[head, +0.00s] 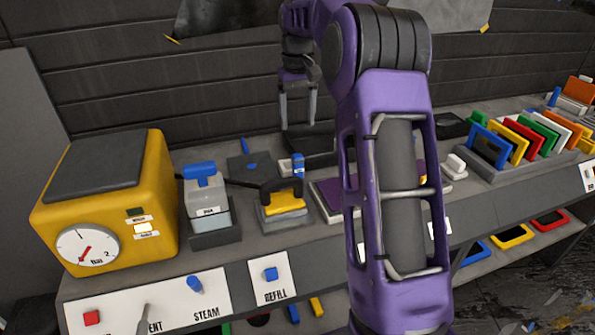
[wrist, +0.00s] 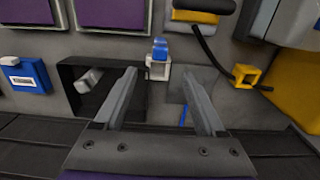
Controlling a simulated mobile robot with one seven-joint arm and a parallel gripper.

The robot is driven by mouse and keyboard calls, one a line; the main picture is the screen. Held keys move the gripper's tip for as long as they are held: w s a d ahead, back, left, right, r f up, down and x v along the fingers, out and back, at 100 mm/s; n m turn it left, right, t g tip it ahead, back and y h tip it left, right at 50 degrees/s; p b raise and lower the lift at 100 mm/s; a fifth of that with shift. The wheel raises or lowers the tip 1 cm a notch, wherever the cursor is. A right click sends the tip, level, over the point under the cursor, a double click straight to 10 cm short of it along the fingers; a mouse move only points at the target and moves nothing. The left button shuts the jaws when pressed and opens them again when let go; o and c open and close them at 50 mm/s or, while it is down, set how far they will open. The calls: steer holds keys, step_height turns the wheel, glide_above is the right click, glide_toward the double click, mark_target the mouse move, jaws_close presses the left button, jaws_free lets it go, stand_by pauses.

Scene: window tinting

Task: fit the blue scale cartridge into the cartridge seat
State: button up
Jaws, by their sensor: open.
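A small blue piece in a white lower part (wrist: 159,48), which looks like the scale cartridge, stands upright on the counter. It also shows in the head view (head: 298,165). I cannot tell whether the white part belongs to it or is a holder. My gripper (head: 298,122) is open and empty above the counter, behind that piece. In the wrist view, the piece shows beyond and between the fingertips (wrist: 160,74), apart from them. A yellow block with a square opening (wrist: 246,76) and a dark hose lies to the right; whether it is the cartridge seat is unclear.
A black tray (wrist: 70,72) holds a grey part beside my left finger. A labelled blue container (wrist: 28,76) stands farther left. A yellow boiler (head: 110,200), blue-handled tank (head: 208,205) and yellow iron (head: 284,202) crowd the counter. A blue stick (head: 250,143) lies on a dark mat.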

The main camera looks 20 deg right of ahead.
mark_target(298, 155)
step_height(298, 155, down, 14)
steer(key=shift+r+b, duration=0.15)
steer(key=shift+b, duration=0.35)
steer(key=shift+w, duration=0.1)
jaws_close()
